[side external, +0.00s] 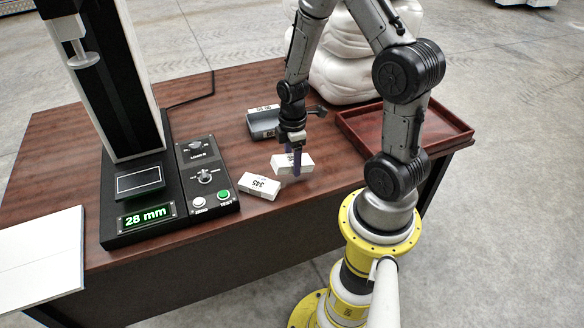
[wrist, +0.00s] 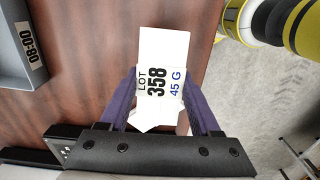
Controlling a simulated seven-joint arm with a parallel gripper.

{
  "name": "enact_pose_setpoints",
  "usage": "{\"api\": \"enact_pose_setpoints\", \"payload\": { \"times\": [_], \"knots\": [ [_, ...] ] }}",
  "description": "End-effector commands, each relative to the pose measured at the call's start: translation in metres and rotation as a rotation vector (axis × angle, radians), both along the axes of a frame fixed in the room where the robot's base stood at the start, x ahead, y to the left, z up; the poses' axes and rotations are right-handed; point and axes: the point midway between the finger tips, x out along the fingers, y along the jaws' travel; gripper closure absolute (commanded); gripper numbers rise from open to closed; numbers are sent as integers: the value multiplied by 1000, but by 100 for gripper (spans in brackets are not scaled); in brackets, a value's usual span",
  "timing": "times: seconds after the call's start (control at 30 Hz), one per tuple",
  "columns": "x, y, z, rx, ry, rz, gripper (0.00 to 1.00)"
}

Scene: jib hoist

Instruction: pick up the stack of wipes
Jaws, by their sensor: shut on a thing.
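A white packet printed "LOT 358 45 G" (wrist: 152,48), which I take to be the stack of wipes, sits between the two purple fingers of my gripper (wrist: 161,98) in the wrist view. The fingers are shut on its two sides. In the side view the same white packet (side external: 283,164) is at my gripper (side external: 297,162), low over the wooden table. I cannot tell whether it touches the tabletop. A second white packet with black digits (side external: 260,186) lies on the table just left of it.
A grey bin with a label (side external: 262,124) stands behind the packets; it also shows in the wrist view (wrist: 22,62). A red-brown tray (side external: 440,126) is at the right. A black test machine reading "28 mm" (side external: 147,217) stands left. A white sack-like form (side external: 350,70) is behind.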

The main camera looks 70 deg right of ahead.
Motion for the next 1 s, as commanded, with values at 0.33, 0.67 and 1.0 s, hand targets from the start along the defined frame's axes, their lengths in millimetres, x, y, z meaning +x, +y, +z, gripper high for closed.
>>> {"api": "enact_pose_setpoints", "payload": {
  "times": [0.33,0.67,1.0],
  "knots": [
    [-57,31,62,0,0,0,100],
    [-106,58,86,1,2,0,100],
    [-121,67,93,-13,21,-35,100]
  ]
}}
